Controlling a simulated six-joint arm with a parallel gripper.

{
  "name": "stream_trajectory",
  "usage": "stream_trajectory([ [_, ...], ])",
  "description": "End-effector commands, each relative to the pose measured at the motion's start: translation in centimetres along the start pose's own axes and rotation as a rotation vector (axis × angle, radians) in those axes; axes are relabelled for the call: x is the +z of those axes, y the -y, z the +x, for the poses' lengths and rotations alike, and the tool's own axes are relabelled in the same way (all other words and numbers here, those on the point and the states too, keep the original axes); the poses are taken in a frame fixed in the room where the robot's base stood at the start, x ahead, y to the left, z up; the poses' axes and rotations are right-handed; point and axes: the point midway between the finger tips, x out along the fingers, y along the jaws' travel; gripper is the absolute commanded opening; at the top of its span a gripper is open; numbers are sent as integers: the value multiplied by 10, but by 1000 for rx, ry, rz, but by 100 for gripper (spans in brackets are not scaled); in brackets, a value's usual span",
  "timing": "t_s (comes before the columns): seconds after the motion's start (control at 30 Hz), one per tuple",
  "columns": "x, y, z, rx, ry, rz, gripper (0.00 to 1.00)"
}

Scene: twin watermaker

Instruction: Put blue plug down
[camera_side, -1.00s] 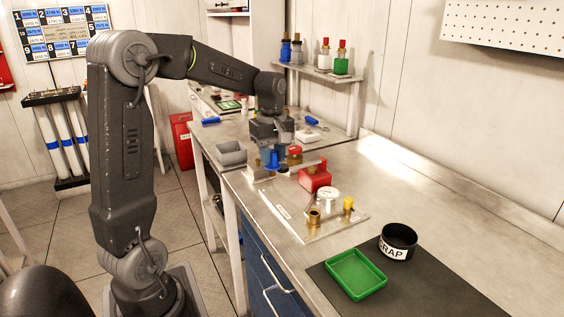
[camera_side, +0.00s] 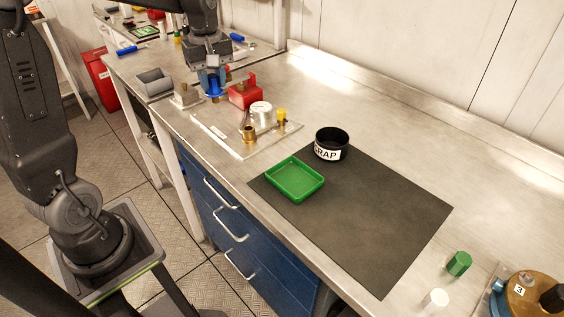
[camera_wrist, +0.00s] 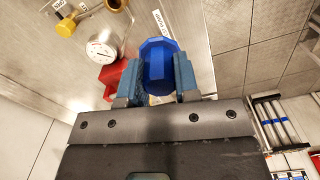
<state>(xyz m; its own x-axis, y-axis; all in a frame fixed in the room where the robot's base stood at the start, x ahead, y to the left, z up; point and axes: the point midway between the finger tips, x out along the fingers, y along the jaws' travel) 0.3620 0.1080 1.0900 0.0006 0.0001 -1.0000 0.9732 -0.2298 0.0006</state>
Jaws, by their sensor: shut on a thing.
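The blue plug (camera_wrist: 158,66) is held between the two fingers of my gripper (camera_wrist: 155,82), which is shut on it. In the side view the blue plug (camera_side: 212,86) hangs below my gripper (camera_side: 211,70), above the far left part of the bench, by a small metal block. The plug's lower end is hard to make out there, so I cannot tell whether it touches anything.
A red block (camera_side: 243,95), a white round gauge (camera_side: 261,112), a brass fitting (camera_side: 249,134) and a yellow-topped fitting (camera_side: 281,118) stand close by. A grey bin (camera_side: 153,83) is left. A green tray (camera_side: 295,179) and black SCRAP bowl (camera_side: 331,144) are on the dark mat (camera_side: 370,210).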

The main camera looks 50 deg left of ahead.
Motion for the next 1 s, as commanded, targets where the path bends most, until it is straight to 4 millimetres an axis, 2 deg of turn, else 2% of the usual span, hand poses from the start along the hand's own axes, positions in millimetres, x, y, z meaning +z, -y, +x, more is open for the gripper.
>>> stream_trajectory([
  [0.03, 19, -10, 2, 0, 0, 91, 0],
  [0.2, 73, -30, 6, -1, 1, 361, 0],
  [0.3, 95, -36, 8, -1, 1, 472, 0],
  [0.4, 109, -40, 10, -1, 1, 536, 0],
  [0.53, 126, -47, 19, -4, 3, 563, 0],
  [0.8, 178, -74, 54, -3, 2, 562, 0],
  [1.0, 207, -89, 74, -2, 1, 558, 0],
])
